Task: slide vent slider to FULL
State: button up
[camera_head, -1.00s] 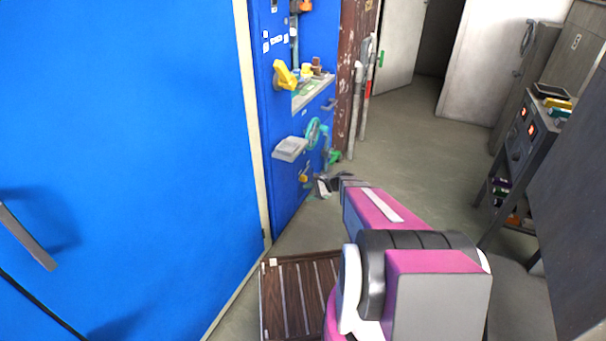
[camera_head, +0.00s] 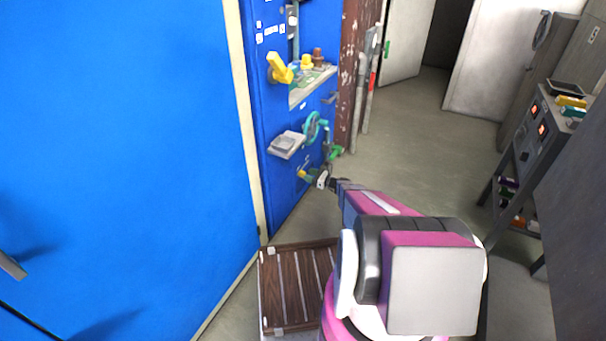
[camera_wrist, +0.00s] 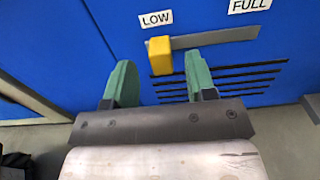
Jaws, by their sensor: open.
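The vent slider is a yellow block (camera_wrist: 160,55) in the wrist view, at the left end of a grey track (camera_wrist: 215,38). It sits just below the LOW label (camera_wrist: 156,18); the FULL label (camera_wrist: 249,5) is at the track's right end. My gripper (camera_wrist: 160,82) is open, its two green fingers on either side of the slider in the picture. Whether the fingers touch it or reach its depth I cannot tell. In the head view my gripper (camera_head: 312,178) is low at the blue panel, small and partly hidden by my own arm.
Black vent slots (camera_wrist: 222,80) lie below the track. In the head view, a yellow lever (camera_head: 279,68), a grey box (camera_head: 286,143) and a teal wheel (camera_head: 312,127) stick out above my gripper. A slatted wooden pallet (camera_head: 296,286) lies on the floor.

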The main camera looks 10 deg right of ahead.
aim_at(303, 172)
jog(key=shift+x, duration=2.2)
grip_shut()
